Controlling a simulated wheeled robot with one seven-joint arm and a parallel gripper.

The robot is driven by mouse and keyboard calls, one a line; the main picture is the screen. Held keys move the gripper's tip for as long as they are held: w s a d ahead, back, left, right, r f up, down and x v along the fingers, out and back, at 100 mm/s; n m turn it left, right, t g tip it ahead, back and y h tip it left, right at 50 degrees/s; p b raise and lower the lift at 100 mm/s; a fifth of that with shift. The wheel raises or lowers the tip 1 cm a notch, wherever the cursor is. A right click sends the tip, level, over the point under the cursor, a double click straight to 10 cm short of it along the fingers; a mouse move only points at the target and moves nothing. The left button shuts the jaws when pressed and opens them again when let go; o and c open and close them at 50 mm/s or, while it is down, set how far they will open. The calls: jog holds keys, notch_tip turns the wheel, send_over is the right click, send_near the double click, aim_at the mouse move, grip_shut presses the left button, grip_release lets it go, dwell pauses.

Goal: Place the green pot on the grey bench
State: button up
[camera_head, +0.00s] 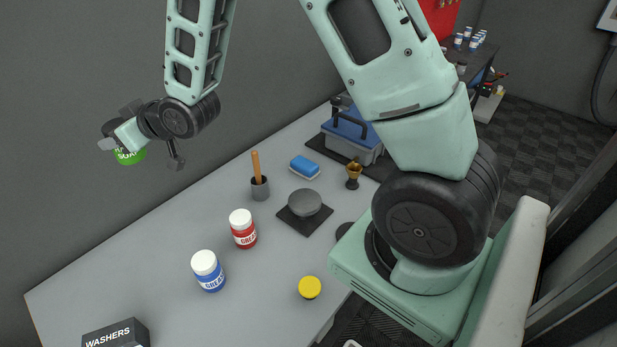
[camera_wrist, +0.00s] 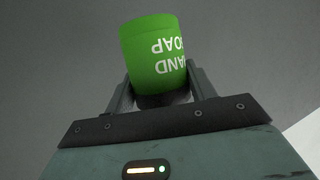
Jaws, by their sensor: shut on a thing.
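The green pot (camera_wrist: 152,48), with white lettering that reads in part "AND" and "OAP", is between the fingers of my gripper (camera_wrist: 160,88) in the wrist view. It appears upside down there. In the head view the pot (camera_head: 130,156) shows as a green piece at the far left, partly hidden by my gripper (camera_head: 122,140). My gripper is shut on it and holds it up, in front of the grey wall. The grey bench (camera_head: 150,262) runs across the lower left and middle, and the pot is apart from it in the picture.
Bare bench lies left of the jars.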

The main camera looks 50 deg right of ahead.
jog(key=shift+s+a+f+b, duration=0.15)
jog(key=shift+f+b, duration=0.15)
jog(key=shift+f, duration=0.15)
jog(key=shift+s+a+f+b, duration=0.15)
jog(key=shift+f+b, duration=0.1)
jog(key=shift+f, duration=0.15)
jog(key=shift+w+d+f+b, duration=0.1)
jog(key=shift+d+f+b, duration=0.05)
jog(key=shift+f+b, duration=4.35)
jog(key=shift+f, duration=8.1)
jog(key=shift+f+b, duration=0.2)
jog(key=shift+b, duration=0.1)
jog(key=o, duration=1.1)
jog(key=shift+r, duration=0.1)
jog(key=shift+r, duration=0.1)
